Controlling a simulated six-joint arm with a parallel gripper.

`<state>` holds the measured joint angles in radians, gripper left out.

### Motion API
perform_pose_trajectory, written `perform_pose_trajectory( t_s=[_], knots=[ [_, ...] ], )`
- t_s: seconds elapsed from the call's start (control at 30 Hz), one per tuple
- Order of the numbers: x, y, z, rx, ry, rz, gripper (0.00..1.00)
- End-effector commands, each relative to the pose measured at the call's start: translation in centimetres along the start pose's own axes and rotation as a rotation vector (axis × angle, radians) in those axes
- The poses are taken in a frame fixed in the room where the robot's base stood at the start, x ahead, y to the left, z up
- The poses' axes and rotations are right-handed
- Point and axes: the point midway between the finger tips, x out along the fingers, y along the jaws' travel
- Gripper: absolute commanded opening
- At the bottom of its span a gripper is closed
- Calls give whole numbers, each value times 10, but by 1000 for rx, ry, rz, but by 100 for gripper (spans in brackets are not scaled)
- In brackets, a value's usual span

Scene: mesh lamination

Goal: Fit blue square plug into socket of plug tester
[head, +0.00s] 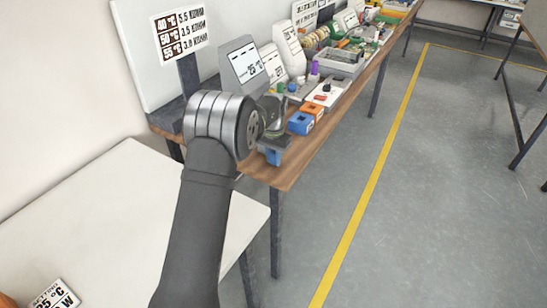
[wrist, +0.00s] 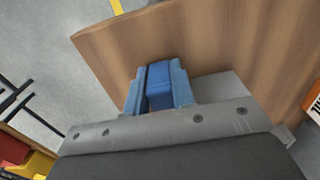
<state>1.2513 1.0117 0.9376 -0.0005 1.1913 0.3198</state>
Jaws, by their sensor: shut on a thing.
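My gripper (head: 271,152) is at the near end of the wooden bench, shut on a blue block, the blue square plug (head: 272,157). In the wrist view the plug (wrist: 159,86) shows between the two fingers of my gripper (wrist: 158,98), with the bench top behind it. The plug's far end is hidden. A blue box with a dark opening (head: 301,122) and an orange box (head: 313,110) sit side by side on the bench, to the right of and beyond my gripper. I cannot tell for certain which is the plug tester's socket.
The wooden bench top (head: 279,178) is bare at its near corner. A white device (head: 329,92), grey display units (head: 243,62) and a grey tray (head: 341,62) stand farther back. A white table (head: 90,215) is at the lower left. The floor right of the bench is clear.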

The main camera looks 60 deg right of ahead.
Motion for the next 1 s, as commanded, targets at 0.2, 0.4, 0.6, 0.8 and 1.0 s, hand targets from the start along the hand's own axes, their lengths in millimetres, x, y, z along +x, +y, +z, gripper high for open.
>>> perform_pose_trajectory(
  t_s=[0.2,0.4,0.6,0.8,1.0],
  knots=[
    [3,0,0,0,-1,0,0],
    [3,0,0,0,-1,0,44],
    [2,0,0,0,0,0,44],
    [-17,0,0,0,2,-1,44],
    [-61,0,-1,0,3,-1,44]
  ],
)
